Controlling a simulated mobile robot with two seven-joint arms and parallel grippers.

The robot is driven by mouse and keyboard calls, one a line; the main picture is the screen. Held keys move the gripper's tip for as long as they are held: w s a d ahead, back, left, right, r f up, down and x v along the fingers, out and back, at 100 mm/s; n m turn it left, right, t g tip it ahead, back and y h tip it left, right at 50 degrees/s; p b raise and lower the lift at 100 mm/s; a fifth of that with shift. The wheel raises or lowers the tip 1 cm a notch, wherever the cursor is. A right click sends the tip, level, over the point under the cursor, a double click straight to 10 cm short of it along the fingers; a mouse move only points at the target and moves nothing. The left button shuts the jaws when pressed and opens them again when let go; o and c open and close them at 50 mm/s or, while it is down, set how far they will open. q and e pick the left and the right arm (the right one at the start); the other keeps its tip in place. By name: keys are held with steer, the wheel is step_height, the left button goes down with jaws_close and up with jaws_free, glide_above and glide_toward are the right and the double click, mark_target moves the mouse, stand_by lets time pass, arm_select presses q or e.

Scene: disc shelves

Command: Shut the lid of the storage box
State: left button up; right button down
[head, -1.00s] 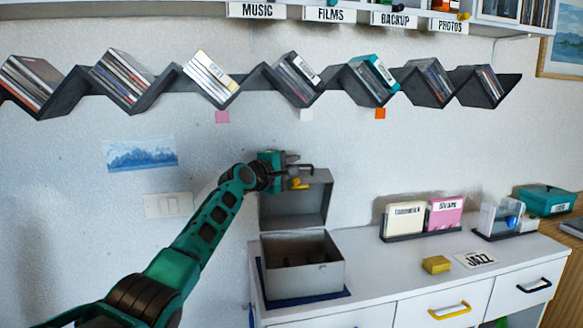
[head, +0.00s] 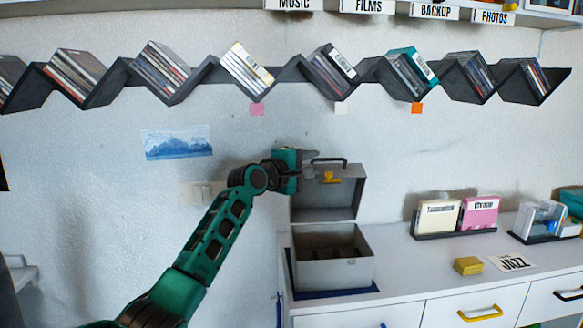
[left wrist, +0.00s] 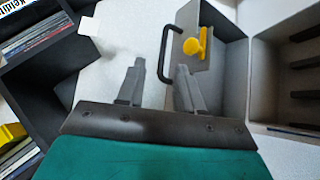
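The grey storage box (head: 333,272) stands on the white cabinet with its lid (head: 345,205) open and upright at the back. The lid has a black handle (head: 343,161) at its top edge and a yellow latch (head: 330,178). My left gripper (head: 311,164) is at the lid's upper left, near the handle. There the handle (left wrist: 166,55) and the latch (left wrist: 194,46) lie just beyond the fingers, a little right. I cannot tell whether a finger touches the handle. My right gripper is not in view.
A blue mat (head: 335,294) lies under the box. To its right are a yellow block (head: 468,265), a JAZZ card (head: 513,262) and holders with discs (head: 455,232). A zigzag disc shelf (head: 290,70) runs along the wall above. The cabinet top in front of the discs is mostly clear.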

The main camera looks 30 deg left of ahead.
arm_select(q)
steer(key=v, duration=0.6)
steer(key=shift+s, duration=0.3)
steer(key=shift+f, duration=0.15)
stand_by(0.9)
steer(key=s+d+f+m+g+y, duration=0.1)
steer(key=s+d+f+m, duration=0.15)
steer(key=f, duration=0.65)
steer(key=s+d+f+m+g, duration=0.1)
steer(key=s+d+f+m, duration=0.2)
steer(key=f, duration=0.5)
steer(key=s+d+f+m+g+y, duration=0.1)
steer(key=s+f+m, duration=0.1)
steer(key=s+f, duration=0.5)
steer(key=s+d+f+m+g, duration=0.1)
steer(key=s+d+f+m, duration=0.2)
steer(key=s+f+m, duration=0.2)
steer(key=s+d+f+m+g, duration=0.2)
steer(key=s+d+f+m, duration=0.2)
steer(key=s+f, duration=0.8)
steer(key=s+m, duration=0.2)
steer(key=s, duration=0.2)
steer(key=shift+s, duration=0.4)
steer(key=shift+d, duration=0.15)
